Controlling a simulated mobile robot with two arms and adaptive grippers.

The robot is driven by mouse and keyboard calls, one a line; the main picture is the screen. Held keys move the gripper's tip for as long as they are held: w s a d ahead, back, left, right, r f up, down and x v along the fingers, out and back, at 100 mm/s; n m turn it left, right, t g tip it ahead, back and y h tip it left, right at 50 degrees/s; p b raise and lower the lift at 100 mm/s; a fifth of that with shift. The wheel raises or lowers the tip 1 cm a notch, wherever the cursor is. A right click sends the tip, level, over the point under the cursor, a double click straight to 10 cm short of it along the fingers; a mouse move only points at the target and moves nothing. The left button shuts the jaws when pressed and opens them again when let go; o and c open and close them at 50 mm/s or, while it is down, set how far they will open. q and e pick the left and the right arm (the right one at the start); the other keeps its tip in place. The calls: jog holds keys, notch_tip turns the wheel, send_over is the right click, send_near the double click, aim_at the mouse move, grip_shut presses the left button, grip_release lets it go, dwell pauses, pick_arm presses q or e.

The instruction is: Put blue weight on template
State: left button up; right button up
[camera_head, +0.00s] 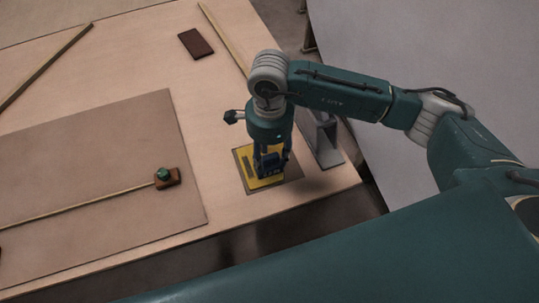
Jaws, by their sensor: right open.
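My right gripper (271,167) points down, open, over a yellow pad (246,158) near the table's front right corner. A dark blue shape, which looks like the blue weight (270,160), is between and partly behind the fingers on the pad. I cannot tell whether the fingers touch it. A large flat brown panel, which looks like the template (95,160), lies on the left of the table. A brown block with a green top (167,177) sits on the panel at the end of a thin batten (90,206). My left gripper is not in view.
A grey angled metal piece (326,146) stands right of my right gripper at the table's edge. A dark red-brown block (195,43) lies at the back. Thin strips lie at the back (226,36) and far left (45,67). The table between panel and pad is clear.

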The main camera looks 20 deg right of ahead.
aim_at(270, 159)
jog(key=shift+r, duration=0.1)
jog(key=shift+w+r, duration=0.1)
jog(key=shift+r, duration=0.15)
notch_tip(270, 159, up, 12)
jog(key=b, duration=0.1)
jog(key=shift+f, duration=0.25)
